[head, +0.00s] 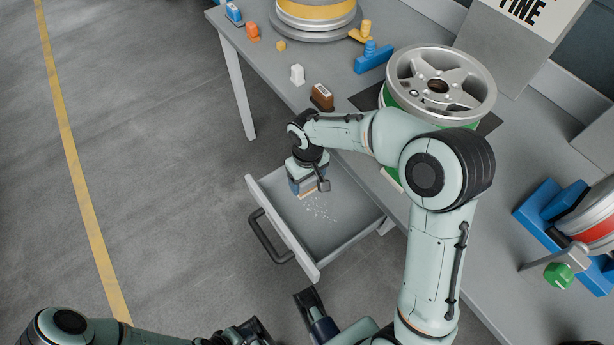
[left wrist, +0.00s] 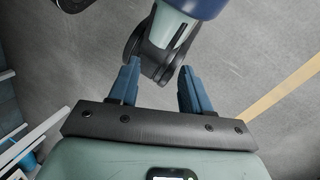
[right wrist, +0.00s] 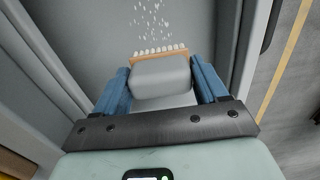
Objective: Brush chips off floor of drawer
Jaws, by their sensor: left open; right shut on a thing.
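The grey drawer (head: 345,238) is pulled out from under the workbench, with a dark handle (head: 270,240) on its front. White chips (head: 319,210) lie scattered on its floor; they also show in the right wrist view (right wrist: 150,18). My right gripper (head: 306,187) is inside the drawer, shut on a brush (right wrist: 160,75) with a grey body, a wooden strip and pale bristles. The bristles face the chips, which lie just beyond them. I cannot tell whether the bristles touch the drawer floor. My left gripper (left wrist: 150,85) is open and empty, away from the drawer over the floor.
A wheel (head: 440,82) with a green lower part stands on the bench (head: 300,97) above the drawer. Small orange, white, brown and blue items lie along the bench. A blue stand with a red-banded wheel (head: 595,225) is at right. Floor left of the drawer is clear.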

